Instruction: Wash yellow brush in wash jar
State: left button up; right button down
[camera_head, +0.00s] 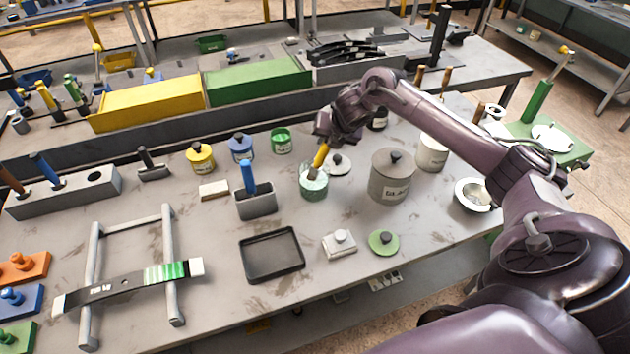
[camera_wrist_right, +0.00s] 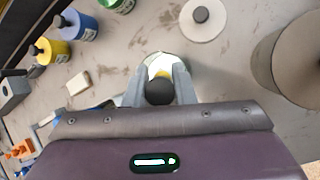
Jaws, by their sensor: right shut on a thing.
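The yellow brush (camera_head: 320,157) is in my right gripper (camera_head: 323,143), which is shut on its handle. The brush is slightly tilted, and its lower end is at the mouth of the wash jar (camera_head: 313,186), a small greenish glass jar. I cannot tell how deep the brush tip is inside. In the right wrist view, the dark handle end of the yellow brush (camera_wrist_right: 159,91) shows between the two fingers of my right gripper (camera_wrist_right: 159,84), with the pale jar (camera_wrist_right: 162,62) behind it. My left gripper is not in view.
A large grey glaze jar (camera_head: 391,180) stands right of the wash jar. A grey holder (camera_head: 257,206) with a blue-handled brush stands left. A black tray (camera_head: 272,256) lies in front. A striped spring leaf (camera_head: 130,286) rests on a rack at the left. A pale lid (camera_head: 339,164) lies behind the jar.

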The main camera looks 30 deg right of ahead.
jog(key=shift+r+p, duration=1.8)
jog(key=shift+r, duration=0.8)
notch_tip(320, 180, up, 4)
jog(key=p, duration=0.3)
jog(key=shift+r, duration=0.9)
